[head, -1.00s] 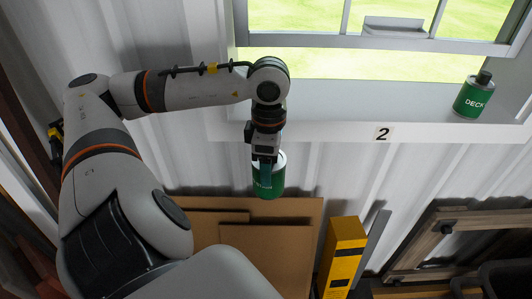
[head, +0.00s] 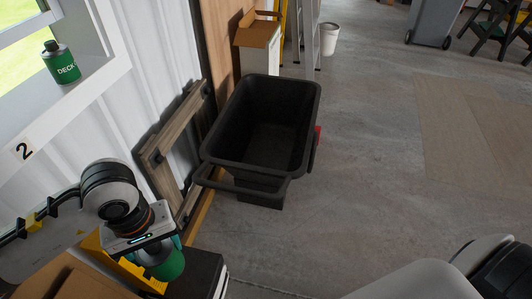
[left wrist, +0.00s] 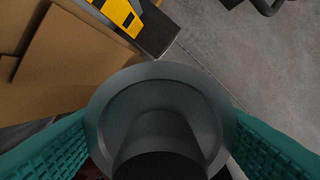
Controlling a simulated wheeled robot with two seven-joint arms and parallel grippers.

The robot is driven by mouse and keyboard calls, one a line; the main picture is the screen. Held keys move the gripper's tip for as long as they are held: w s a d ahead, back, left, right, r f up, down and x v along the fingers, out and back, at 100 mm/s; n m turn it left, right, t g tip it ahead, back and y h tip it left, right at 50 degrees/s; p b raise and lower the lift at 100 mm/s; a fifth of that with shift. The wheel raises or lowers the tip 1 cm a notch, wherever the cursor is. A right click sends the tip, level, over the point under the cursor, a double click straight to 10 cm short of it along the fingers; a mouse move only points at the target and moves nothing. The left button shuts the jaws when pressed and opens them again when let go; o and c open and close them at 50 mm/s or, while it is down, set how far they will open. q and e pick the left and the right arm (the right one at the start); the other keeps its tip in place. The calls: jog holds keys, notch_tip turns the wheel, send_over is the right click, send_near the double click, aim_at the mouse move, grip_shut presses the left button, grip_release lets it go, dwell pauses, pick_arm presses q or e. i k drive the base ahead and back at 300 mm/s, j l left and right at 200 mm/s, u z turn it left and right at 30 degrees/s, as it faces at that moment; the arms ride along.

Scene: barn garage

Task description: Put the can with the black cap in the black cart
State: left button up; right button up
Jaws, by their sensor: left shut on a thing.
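My left gripper (head: 152,256) is shut on a green can (head: 171,267), at the lower left of the head view. In the left wrist view, the held can (left wrist: 160,100) shows a grey top and a dark cap, between teal fingers. The black cart (head: 238,122) stands on the floor, right of and beyond the gripper in the head view. It is open at the top and its visible inside looks empty. A second green can (head: 61,66), marked DECK and with a dark cap, stands on the window sill. My right gripper is not in view.
A wooden frame (head: 160,155) leans on the wall left of the cart. Cardboard (head: 80,285) and a yellow-and-black object (head: 133,272) lie below the gripper. A white bucket (head: 330,38) and a grey bin (head: 432,22) stand farther back.

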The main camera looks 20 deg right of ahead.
aim_at(274, 150)
jog(key=i+l, duration=0.3)
jog(key=l, duration=0.2)
jog(key=i+l, duration=0.3)
jog(key=l, duration=0.2)
jog(key=i+l, duration=0.3)
jog(key=l, duration=0.2)
jog(key=i+l, duration=0.3)
jog(key=l, duration=0.2)
jog(key=i+l, duration=0.3)
jog(key=l, duration=0.15)
jog(key=i+l, duration=0.25)
jog(key=l, duration=0.25)
jog(key=i+l, duration=0.3)
jog(key=l, duration=0.2)
jog(key=i+l, duration=0.3)
jog(key=l, duration=0.2)
jog(key=u, duration=0.05)
